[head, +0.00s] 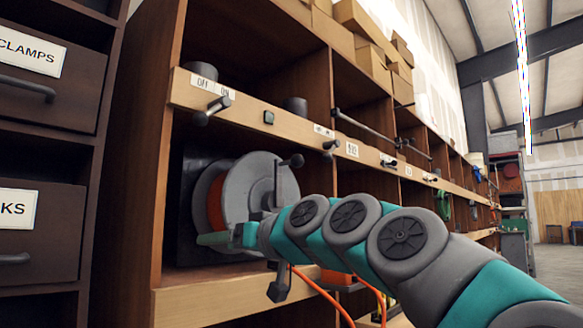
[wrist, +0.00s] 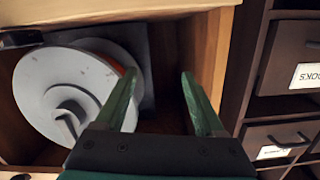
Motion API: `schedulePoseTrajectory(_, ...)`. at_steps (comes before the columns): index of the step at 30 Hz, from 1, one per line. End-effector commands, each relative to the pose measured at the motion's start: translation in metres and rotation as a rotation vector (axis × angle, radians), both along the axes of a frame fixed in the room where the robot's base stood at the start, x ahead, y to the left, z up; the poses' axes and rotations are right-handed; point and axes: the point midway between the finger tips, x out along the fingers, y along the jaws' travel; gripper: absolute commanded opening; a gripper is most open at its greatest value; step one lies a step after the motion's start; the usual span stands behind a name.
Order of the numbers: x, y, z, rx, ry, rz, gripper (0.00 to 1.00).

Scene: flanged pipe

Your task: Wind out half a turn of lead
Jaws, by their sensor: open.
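A reel (head: 247,190) with grey flanges sits in a lower cubby, with orange lead (head: 215,205) wound between them. A dark crank handle (head: 292,161) stands out from its front face. In the wrist view the reel (wrist: 62,85) fills the left side, with a dark bent piece on its face. My gripper (head: 212,239) is in front of the reel's lower left part. In the wrist view my gripper (wrist: 159,85) is open and empty; its left finger overlaps the flange edge, contact unclear. My wrist hides the reel's lower right part.
Orange cable (head: 325,295) hangs below the shelf edge, near a dark bracket (head: 278,285). A labelled rail (head: 260,110) with knobs runs above the cubby. The cubby's wooden side wall (wrist: 208,50) is close to my right finger. Dark drawers (head: 45,235) stand at the left.

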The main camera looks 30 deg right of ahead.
Motion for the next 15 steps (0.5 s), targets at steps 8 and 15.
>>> schedulePoseTrajectory(8,-0.005,-0.144,0.126,0.145,-0.376,-0.211,0.71)
schedulePoseTrajectory(15,-0.015,-0.188,0.152,0.176,-0.464,-0.281,0.71)
